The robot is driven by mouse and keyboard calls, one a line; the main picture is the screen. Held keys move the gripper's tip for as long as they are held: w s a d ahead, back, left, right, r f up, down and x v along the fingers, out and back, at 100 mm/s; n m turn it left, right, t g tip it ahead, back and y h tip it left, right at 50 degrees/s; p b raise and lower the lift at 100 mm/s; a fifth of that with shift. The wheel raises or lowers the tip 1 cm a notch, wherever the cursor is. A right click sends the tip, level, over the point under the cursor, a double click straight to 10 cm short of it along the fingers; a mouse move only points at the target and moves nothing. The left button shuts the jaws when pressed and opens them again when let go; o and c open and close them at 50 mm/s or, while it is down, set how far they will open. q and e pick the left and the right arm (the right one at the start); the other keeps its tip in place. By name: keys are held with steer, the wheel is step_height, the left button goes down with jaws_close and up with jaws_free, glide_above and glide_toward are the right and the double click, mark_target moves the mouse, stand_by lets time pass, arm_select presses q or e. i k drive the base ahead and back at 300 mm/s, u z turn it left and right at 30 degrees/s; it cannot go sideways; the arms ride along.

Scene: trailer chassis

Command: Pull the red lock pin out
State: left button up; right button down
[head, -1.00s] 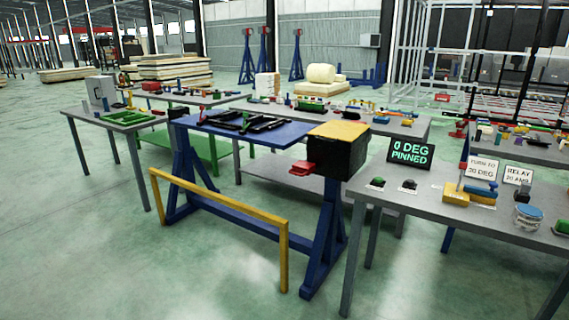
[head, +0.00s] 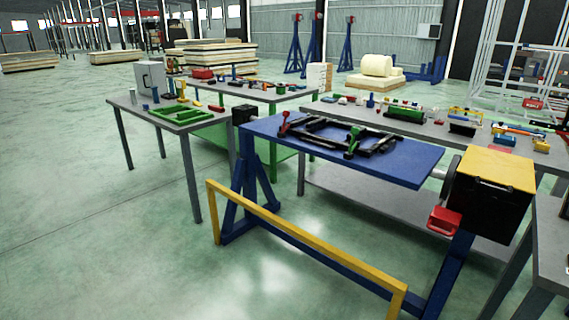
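A red handle-shaped part (head: 444,220), which looks like the lock pin, sits at the lower front left of a black box with a yellow top (head: 494,172), at the right end of the blue fixture. It appears seated against the box; how deep it goes is hidden. The blue tilting plate (head: 400,165) lies about level and carries a black chassis frame (head: 345,136) with a red part and a green part on it. Neither of my grippers is in view.
A yellow guard rail (head: 300,243) runs low along the front of the blue stand. A grey table edge (head: 550,240) is close at the right. Grey tables with small parts (head: 130,104) stand left and behind. The green floor in front is clear.

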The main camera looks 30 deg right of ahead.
mark_target(442, 218)
steer(key=z, duration=0.15)
steer(key=i, duration=1.25)
steer(key=z, duration=0.7)
steer(key=i, duration=0.9)
steer(key=z, duration=1.65)
steer(key=i, duration=0.85)
steer(key=z, duration=0.65)
